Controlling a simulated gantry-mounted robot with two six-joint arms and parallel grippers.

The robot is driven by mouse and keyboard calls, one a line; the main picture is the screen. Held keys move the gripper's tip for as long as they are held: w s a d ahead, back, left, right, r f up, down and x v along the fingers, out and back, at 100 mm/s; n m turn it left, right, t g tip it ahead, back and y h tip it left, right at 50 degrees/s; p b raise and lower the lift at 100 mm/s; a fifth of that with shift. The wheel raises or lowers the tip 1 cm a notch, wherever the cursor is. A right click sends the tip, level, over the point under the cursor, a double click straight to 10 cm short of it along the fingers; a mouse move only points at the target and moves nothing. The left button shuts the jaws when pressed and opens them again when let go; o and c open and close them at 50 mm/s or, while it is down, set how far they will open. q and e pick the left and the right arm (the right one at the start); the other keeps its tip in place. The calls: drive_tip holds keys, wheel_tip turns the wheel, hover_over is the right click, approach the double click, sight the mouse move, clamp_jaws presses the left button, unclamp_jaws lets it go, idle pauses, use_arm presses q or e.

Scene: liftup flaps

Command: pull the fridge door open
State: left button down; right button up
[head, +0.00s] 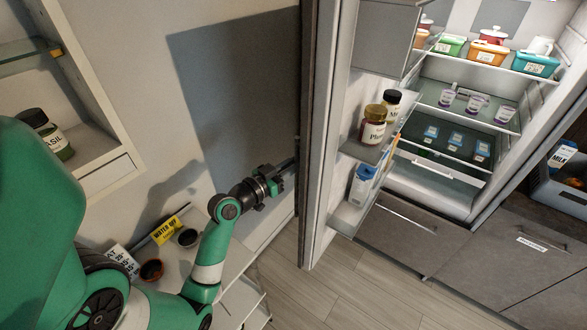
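The fridge door (323,130) stands wide open, seen nearly edge-on. Its inner side with shelves faces right, and its dark outer side faces left. The fridge interior (425,170) is exposed on the right. My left gripper (292,163) is at the outer side of the door, with its fingers pointing at the dark outer edge. The fingertips are small and dark against the door, so I cannot tell whether they are closed or touching it. No door handle can be made out there. My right gripper is not in view.
Door shelves hold jars (374,126) and a carton (362,185). Fridge shelves hold tubs (487,50) and cups (477,103). Drawers (410,230) lie below. A low white shelf (232,262) with small pots and a wall shelf (95,146) stand left. The floor (340,297) before the door is clear.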

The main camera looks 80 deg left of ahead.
use_arm(q)
drive_tip(key=shift+s+a+f, duration=0.1)
drive_tip(key=shift+a+f, duration=0.1)
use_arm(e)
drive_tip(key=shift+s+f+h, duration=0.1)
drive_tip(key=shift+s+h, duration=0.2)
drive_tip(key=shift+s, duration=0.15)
use_arm(q)
drive_tip(key=c, duration=1.2)
unclamp_jaws()
drive_tip(key=shift+o, duration=0.4)
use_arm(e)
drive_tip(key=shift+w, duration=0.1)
use_arm(q)
drive_tip(key=shift+r, duration=0.1)
drive_tip(key=p+v, duration=0.2)
drive_tip(key=v, duration=0.9)
drive_tip(key=shift+s+d+p, duration=0.15)
drive_tip(key=shift+s+p, duration=0.1)
drive_tip(key=shift+p, duration=0.05)
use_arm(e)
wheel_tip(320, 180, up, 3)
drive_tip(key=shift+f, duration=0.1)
